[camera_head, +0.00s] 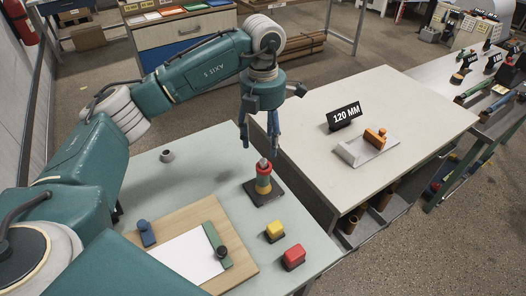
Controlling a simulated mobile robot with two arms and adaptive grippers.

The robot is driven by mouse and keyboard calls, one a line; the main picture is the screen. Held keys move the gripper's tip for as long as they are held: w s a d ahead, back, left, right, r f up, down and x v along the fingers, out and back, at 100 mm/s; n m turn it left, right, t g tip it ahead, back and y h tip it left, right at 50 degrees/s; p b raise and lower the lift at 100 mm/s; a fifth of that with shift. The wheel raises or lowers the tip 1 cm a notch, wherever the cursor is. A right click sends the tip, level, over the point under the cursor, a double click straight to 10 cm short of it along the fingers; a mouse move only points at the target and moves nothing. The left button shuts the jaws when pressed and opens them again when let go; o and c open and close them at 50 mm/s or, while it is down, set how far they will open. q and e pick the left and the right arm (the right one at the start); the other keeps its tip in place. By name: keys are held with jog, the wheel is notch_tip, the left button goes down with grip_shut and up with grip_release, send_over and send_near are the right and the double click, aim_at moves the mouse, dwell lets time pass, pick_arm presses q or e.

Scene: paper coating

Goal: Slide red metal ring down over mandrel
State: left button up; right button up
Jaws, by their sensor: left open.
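A mandrel (263,161) stands upright on a dark square base (272,196), and its grey tip shows at the top. The red metal ring (264,171) is around the mandrel near the top, above a yellow ring (263,185). Whether the red ring touches the yellow one is too small to tell. My left gripper (259,147) is open and points down just above the mandrel, its fingers apart and nothing between them. My right gripper is not in view.
A wooden board (247,267) with white paper, a blue block (146,233) and a green bar (217,244) lies in front. Yellow (275,231) and red (293,257) blocks sit right of it. A small grey ring (167,155) stands back left. A pale table (400,100) adjoins.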

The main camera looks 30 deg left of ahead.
pick_arm(q)
jog(key=shift+r, duration=2.2)
